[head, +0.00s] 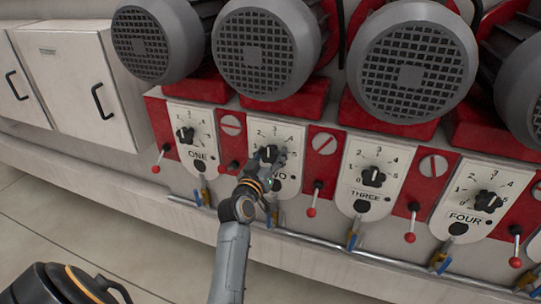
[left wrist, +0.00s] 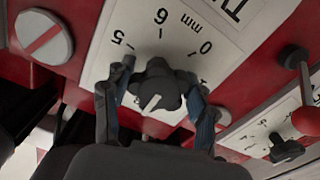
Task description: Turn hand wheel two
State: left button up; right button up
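Hand wheel two (head: 268,153) is a black lobed knob on a white dial plate marked TWO, the second plate from the left. My left gripper (head: 269,166) is at this plate in the head view and partly covers it. In the left wrist view, hand wheel two (left wrist: 155,84) shows a pale pointer mark and sits between the fingertips of my left gripper (left wrist: 157,90). The fingers are apart, one on each side of the knob. Thin gaps seem to show beside the knob; I cannot tell whether the tips touch it. My right gripper is not in view.
Similar knobs are wheel one (head: 185,135), wheel three (head: 373,177) and wheel four (head: 487,201). Red-ball levers, such as one (head: 311,212) right of plate two, stick out from the red panel. Grey motors (head: 265,50) overhang the panel. A pipe with blue-handled valves (head: 353,235) runs below.

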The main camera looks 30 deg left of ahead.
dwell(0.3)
pick_arm(q)
jog(key=n+p, duration=0.2)
jog(key=n, duration=0.2)
jog(key=shift+r, duration=0.15)
jog(key=n+p, duration=0.1)
jog(key=n, duration=0.2)
jog(key=shift+d+p, duration=0.1)
jog(key=shift+p, duration=0.3)
jog(key=shift+n+p, duration=0.4)
jog(key=shift+n, duration=0.9)
jog(key=o, duration=1.2)
jog(key=shift+c, duration=0.2)
